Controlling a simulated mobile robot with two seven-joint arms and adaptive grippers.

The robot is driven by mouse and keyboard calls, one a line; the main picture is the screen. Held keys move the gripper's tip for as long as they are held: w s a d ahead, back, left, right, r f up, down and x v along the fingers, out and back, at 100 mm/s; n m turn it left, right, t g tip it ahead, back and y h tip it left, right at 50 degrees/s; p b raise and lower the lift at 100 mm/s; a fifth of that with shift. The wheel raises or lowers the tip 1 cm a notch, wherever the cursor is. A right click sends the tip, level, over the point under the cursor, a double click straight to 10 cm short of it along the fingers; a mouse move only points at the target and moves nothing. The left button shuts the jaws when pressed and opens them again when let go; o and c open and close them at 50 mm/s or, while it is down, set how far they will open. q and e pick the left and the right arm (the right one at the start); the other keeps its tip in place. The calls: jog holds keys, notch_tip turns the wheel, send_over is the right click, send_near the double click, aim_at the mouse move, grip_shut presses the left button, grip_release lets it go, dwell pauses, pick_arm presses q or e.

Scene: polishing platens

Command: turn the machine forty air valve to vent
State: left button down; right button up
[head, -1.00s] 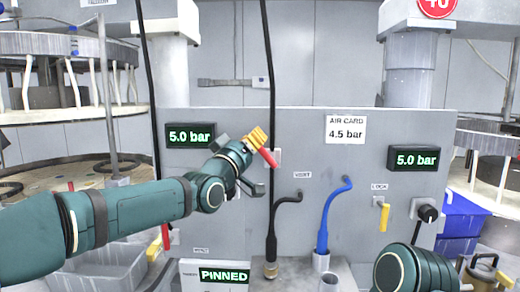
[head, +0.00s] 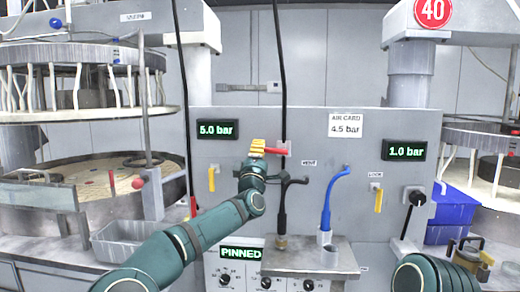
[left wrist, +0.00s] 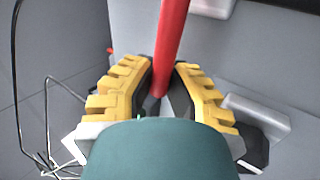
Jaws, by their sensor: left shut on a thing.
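A red valve lever (head: 277,151) lies about level on the grey panel, left of and above the VENT label (head: 308,162). In the left wrist view the red lever (left wrist: 171,40) runs between the yellow-padded fingers. My left gripper (head: 258,147) is shut on the lever, its fingers at the lever's left part. The right display (head: 404,151), below the red 40 sign (head: 432,12), reads 1.0 bar. The left display (head: 217,131) reads 5.0 bar. My right arm shows at the lower right; its gripper is outside the picture.
A black hose (head: 283,212) and a blue hose (head: 327,208) stand below the lever. Yellow handles hang at left (head: 211,179) and right (head: 378,200). A PINNED display (head: 241,254) sits low. A blue bin (head: 453,208) stands right.

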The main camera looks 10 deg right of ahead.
pick_arm(q)
jog(key=shift+f+n+t+y+b, duration=0.3)
jog(key=shift+f+n+y, duration=0.1)
jog(key=shift+n+y, duration=0.5)
jog(key=c, duration=0.9)
grip_release()
jog(key=shift+v, duration=6)
